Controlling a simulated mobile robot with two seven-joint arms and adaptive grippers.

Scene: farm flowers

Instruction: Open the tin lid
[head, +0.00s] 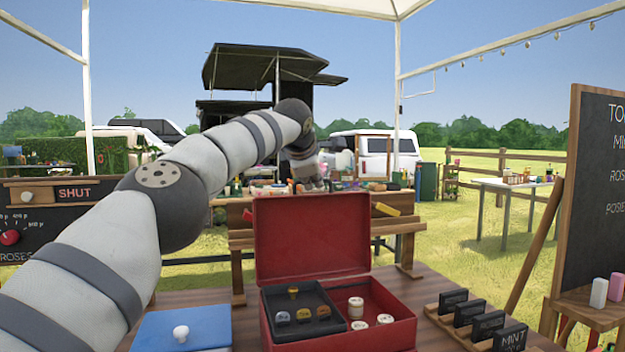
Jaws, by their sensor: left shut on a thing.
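A red tin (395,305) stands on the wooden table in front of me. Its red lid (313,235) is raised nearly upright at the back of the tin, so the inside shows. My left arm reaches in from the left, arches up and comes down at the lid's top edge. My left gripper (310,184) is shut on the lid there; its fingertips are partly hidden by the lid. Inside the tin are a dark tray (285,303) with several small pieces and a few pale round containers (356,307). My right gripper is not in view.
A blue panel with a white knob (180,332) lies left of the tin. Black labelled cards (488,325) stand in a wooden rack to its right. A chalkboard (600,190) stands at the far right. A crowded stall table is behind the lid.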

